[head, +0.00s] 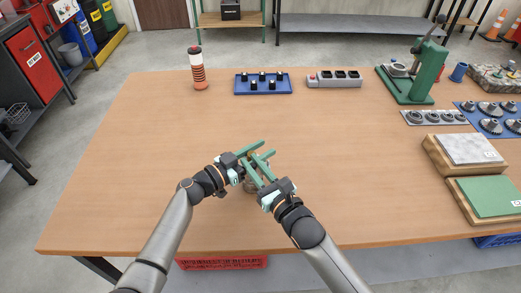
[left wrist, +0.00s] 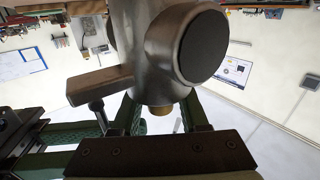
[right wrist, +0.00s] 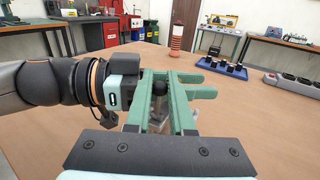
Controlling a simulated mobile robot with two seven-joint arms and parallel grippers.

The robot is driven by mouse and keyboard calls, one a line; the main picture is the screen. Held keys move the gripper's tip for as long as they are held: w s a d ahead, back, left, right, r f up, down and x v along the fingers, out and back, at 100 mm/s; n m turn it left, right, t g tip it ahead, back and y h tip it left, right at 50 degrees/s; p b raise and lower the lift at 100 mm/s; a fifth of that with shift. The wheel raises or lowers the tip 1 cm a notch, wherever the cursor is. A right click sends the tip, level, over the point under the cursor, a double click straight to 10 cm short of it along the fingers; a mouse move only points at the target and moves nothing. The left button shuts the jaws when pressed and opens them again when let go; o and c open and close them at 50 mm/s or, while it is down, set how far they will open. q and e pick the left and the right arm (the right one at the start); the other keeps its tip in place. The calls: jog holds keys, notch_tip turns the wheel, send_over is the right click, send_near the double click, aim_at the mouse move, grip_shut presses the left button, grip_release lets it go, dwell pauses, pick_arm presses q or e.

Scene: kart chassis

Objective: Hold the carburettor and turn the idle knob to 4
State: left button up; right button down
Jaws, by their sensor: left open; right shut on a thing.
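The carburettor (head: 250,186) is a small grey-brown body near the table's front middle, mostly hidden by my grippers in the head view. In the left wrist view its grey metal body (left wrist: 150,45) fills the top middle, with a round dark face and a small brass-coloured part (left wrist: 161,110) below. My right gripper (head: 248,158) is shut on the carburettor; a black ball-like part (right wrist: 160,88) shows between its green fingers. My left gripper (head: 270,147) is open, its fingers on either side of the brass-coloured part. I cannot make out a dial number.
A blue tray of dark knobs (head: 242,90), a power strip (head: 334,83) and a red-and-white striped bottle (head: 197,72) stand at the back. A green press (head: 425,75), gear trays and pads line the right side.

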pick_arm(q)
jog(key=shift+c, duration=0.3)
grip_shut()
dwell(0.3)
jog(key=shift+s+d+f+m+g+h, duration=0.15)
jog(key=shift+m+g+h, duration=0.55)
jog(key=shift+m+g, duration=0.5)
jog(key=shift+s+m+g+h, duration=0.15)
jog(key=shift+m+g+h, duration=0.6)
jog(key=shift+g, duration=0.85)
jog(key=shift+s+d+m+g, duration=0.1)
jog(key=shift+s+m+g, duration=0.2)
jog(key=shift+g, duration=0.2)
jog(key=shift+o, duration=0.3)
grip_release()
